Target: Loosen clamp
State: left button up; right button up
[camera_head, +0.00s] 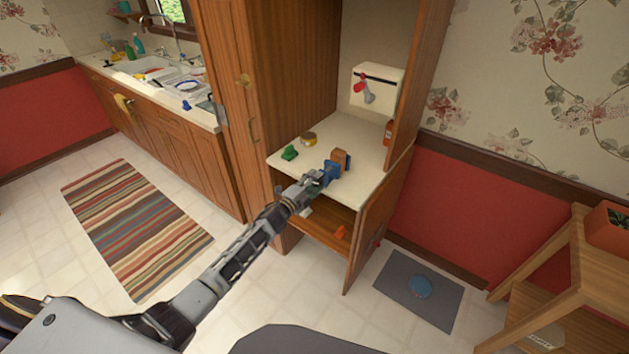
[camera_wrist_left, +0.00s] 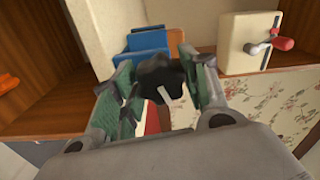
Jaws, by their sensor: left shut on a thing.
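A blue clamp (camera_head: 331,169) stands near the front edge of the cabinet's cream shelf, against a brown wooden block (camera_head: 341,156). My left gripper (camera_head: 317,180) reaches it from the front left. In the left wrist view, the blue clamp body (camera_wrist_left: 150,42) shows behind a black knob (camera_wrist_left: 160,76). The green-padded fingers of my left gripper (camera_wrist_left: 158,90) are on both sides of the knob and shut on it. The knob hides part of the clamp, and I cannot tell how tightly the jaws grip the block. My right gripper is not in view.
A green object (camera_head: 289,153) and a yellowish round item (camera_head: 309,139) lie left of the clamp. A white box with a red handle (camera_head: 377,87) is at the back.

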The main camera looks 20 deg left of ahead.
pick_arm(q)
jog(key=n+p, duration=0.1)
jog(key=n, duration=0.2)
jog(key=shift+n, duration=0.4)
jog(key=n+p, duration=0.1)
jog(key=n, duration=0.1)
jog(key=shift+n, duration=0.4)
jog(key=n+p, duration=0.1)
jog(key=n, duration=0.3)
jog(key=shift+f, duration=0.1)
jog(key=shift+n, duration=1.5)
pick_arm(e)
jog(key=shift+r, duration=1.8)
pick_arm(q)
jog(key=shift+f, duration=0.1)
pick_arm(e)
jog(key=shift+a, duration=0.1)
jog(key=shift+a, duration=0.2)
pick_arm(q)
jog(key=o, duration=1)
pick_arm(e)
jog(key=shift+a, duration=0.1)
